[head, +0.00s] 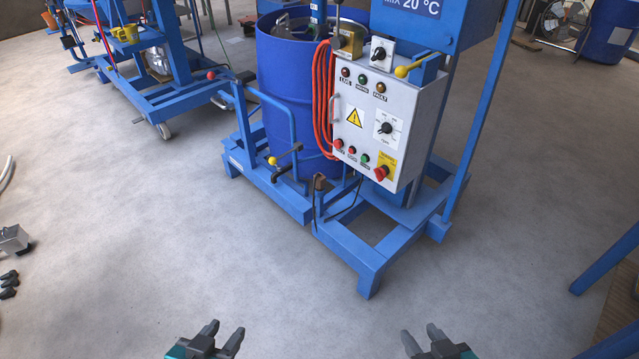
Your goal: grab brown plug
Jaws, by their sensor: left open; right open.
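A small brown plug (320,182) sits upright at the top of a short post on the front of the blue mixer frame (366,262), below the grey control box. A thin dark cable runs close to it; I cannot tell whether they are joined. My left gripper (227,331) is at the bottom edge, left of centre, open and empty. My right gripper (420,333) is at the bottom edge, right of centre, open and empty. Both are apart from the plug, nearer to me.
The grey control box (362,128) overhangs right of the plug, with an orange cable (322,95) looped beside it. A blue drum (283,80) stands behind. A yellow-tipped lever (274,161) is at left. The concrete floor (200,240) in front is clear.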

